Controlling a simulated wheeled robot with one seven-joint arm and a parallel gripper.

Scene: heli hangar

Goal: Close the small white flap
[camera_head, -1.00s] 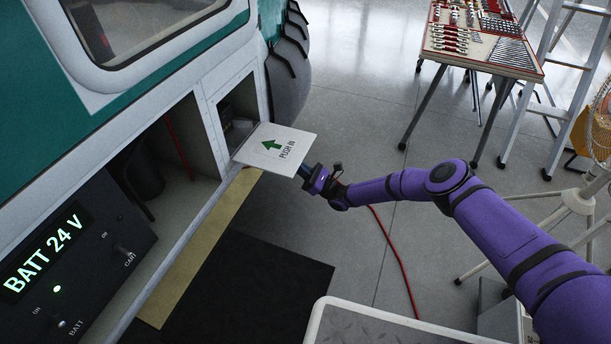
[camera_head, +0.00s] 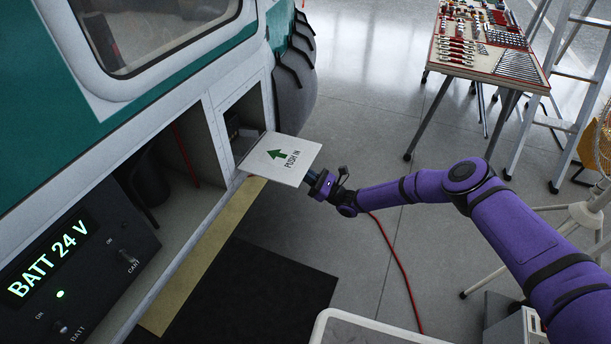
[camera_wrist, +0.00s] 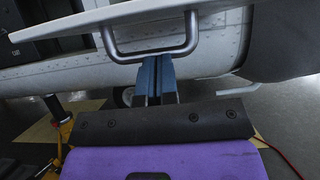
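The small white flap (camera_head: 282,160) stands open. It juts out nearly level from the lower edge of a small opening in the aircraft's side, with a green arrow and "PUSH IN" on its upper face. In the wrist view the flap's edge (camera_wrist: 80,25) crosses the top, with a grey U-shaped handle (camera_wrist: 110,42) below it. My gripper (camera_head: 309,179) is at the flap's outer edge. Its blue fingers (camera_wrist: 156,62) are together, with their tips at the handle's crossbar. The bar does not visibly pass between them; whether they touch it is unclear.
The small opening (camera_head: 244,122) behind the flap holds dark parts. A larger open bay with a "BATT 24 V" panel (camera_head: 68,270) is at left. A tool table (camera_head: 485,62), ladder (camera_head: 560,110) and fan stand (camera_head: 580,212) are at right. A red cable (camera_head: 400,265) lies on the floor.

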